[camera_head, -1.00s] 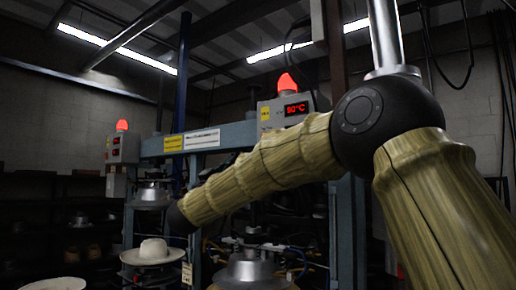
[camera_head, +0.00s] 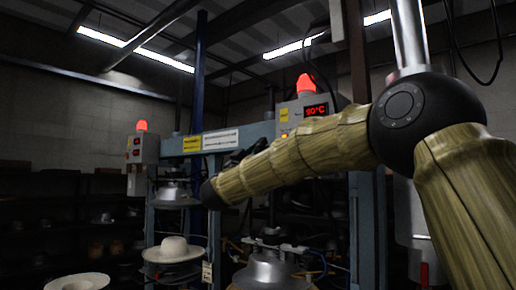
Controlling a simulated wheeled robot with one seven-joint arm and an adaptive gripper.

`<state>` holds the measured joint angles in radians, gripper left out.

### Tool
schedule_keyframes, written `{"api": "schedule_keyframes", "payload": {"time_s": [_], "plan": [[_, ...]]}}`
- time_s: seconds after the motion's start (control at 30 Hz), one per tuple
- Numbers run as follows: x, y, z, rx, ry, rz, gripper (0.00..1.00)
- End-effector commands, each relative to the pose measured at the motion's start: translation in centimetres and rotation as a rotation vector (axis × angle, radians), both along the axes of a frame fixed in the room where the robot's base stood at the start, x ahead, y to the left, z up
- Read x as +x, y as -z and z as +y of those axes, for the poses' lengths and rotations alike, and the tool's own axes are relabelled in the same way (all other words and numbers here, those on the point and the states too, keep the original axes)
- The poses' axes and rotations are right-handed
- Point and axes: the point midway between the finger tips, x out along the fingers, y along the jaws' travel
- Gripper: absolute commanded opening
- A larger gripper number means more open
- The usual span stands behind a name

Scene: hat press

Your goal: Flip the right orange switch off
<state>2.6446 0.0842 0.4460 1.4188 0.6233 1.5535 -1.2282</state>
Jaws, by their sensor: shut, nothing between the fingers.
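The right control box (camera_head: 296,112) stands on top of the press frame, with a red lamp above it and a lit red temperature readout. A small glowing orange spot (camera_head: 284,135) shows low on its front, just above my arm; it looks like the right orange switch, but its position is too small to read. My bamboo-patterned arm crosses in front of the press and ends at a black joint at left. A dark shape shows just above the arm, left of the orange spot. I cannot make out my gripper; the arm hides what lies behind it.
A left control box (camera_head: 145,149) with its own red lamp stands at the frame's left end. The blue-grey frame (camera_head: 262,131) carries yellow and white labels. A light hat (camera_head: 173,248) sits on the left press, another hat (camera_head: 78,283) nearer. A metal press form (camera_head: 268,271) is below my arm.

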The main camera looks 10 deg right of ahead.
Motion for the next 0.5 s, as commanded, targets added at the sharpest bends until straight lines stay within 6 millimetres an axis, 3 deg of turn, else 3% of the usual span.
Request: {"api": "schedule_keyframes", "payload": {"time_s": [0.37, 0.5], "plan": [[2.7, -3.5, -3.5, 0.001, 0.001, 0.001, 0.00], [3.6, -3.1, -4.7, 0.002, 0.001, 0.002, 0.00]]}}
